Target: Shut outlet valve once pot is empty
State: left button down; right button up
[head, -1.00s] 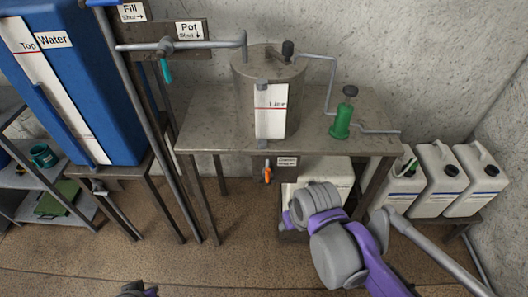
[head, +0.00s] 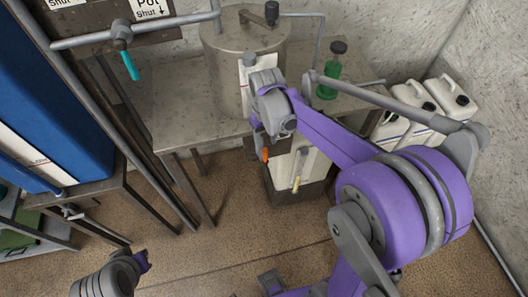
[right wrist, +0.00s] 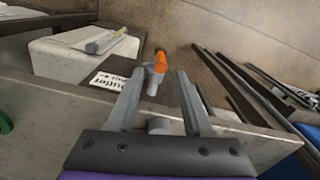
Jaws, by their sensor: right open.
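The outlet valve with its orange lever (head: 265,155) hangs under the front edge of the metal table, below the grey steel pot (head: 222,72). In the right wrist view the orange lever (right wrist: 158,62) and its grey body lie between and just past my fingertips. My right gripper (right wrist: 159,82) is open; I cannot tell that either finger touches the valve. A label reading "outlet" (right wrist: 108,82) is beside the valve. My right arm hides most of the pot's white level strip, so its level cannot be read. My left gripper (head: 142,260) is at the lower left, its jaws unclear.
A white container (head: 312,170) stands in a dark tray under the table. A green bottle-like part (head: 328,80) stands on the table. White canisters (head: 420,100) are at the right. A teal-handled valve (head: 130,65) and blue water tank (head: 45,110) are at the left.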

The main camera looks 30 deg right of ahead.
aim_at(265, 154)
notch_tip(265, 154, down, 8)
jog(key=shift+w+r, duration=0.1)
jog(key=shift+c, duration=0.3)
grip_shut()
dwell(1.3)
